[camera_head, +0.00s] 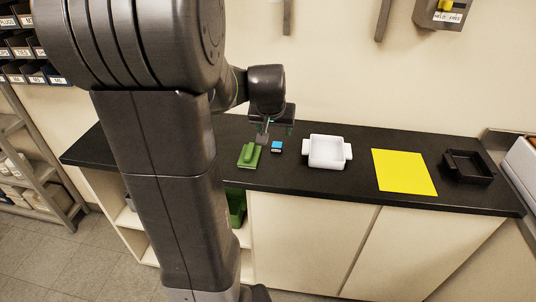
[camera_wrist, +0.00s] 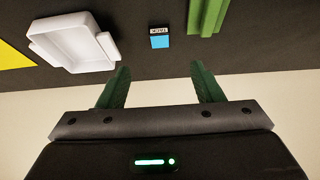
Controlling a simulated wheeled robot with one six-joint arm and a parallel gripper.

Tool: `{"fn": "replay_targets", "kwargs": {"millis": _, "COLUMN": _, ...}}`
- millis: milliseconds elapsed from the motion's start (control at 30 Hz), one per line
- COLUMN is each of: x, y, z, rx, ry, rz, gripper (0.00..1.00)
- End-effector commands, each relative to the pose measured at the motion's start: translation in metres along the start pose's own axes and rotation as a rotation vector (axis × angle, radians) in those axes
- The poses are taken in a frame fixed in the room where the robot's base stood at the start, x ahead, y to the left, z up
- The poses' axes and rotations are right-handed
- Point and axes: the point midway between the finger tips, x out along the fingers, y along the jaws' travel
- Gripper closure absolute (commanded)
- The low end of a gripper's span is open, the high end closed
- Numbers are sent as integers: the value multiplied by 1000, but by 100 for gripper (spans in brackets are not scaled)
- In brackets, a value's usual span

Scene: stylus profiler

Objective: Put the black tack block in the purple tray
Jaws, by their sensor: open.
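A small block (camera_head: 277,147) with a bright blue face and a darker side sits on the black counter. In the wrist view the block (camera_wrist: 160,38) is blue with a black part and a label that seems to read TACK. My gripper (camera_head: 277,130) is above the counter near the block. In the wrist view its green fingers (camera_wrist: 160,68) are spread and empty, with the block beyond the tips, roughly centred between them. No purple tray shows. A white tray (camera_head: 313,160) with side handles stands right of the block; it also shows in the wrist view (camera_wrist: 62,50).
A green ridged piece (camera_head: 249,156) lies just left of the block. A yellow sheet (camera_head: 404,172) and a black tray (camera_head: 456,178) lie farther right on the counter (camera_head: 360,148). A wall runs behind the counter. Bare counter separates block and white tray.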

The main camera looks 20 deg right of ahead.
Motion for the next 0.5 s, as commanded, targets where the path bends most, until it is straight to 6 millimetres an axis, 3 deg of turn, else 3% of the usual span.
{"fn": "replay_targets", "kwargs": {"millis": 300, "x": 52, "y": 0, "z": 2, "rx": -1, "ry": -8, "rz": 1, "gripper": 40}}
{"fn": "replay_targets", "kwargs": {"millis": 500, "x": 74, "y": 0, "z": 1, "rx": 0, "ry": -5, "rz": 0, "gripper": 40}}
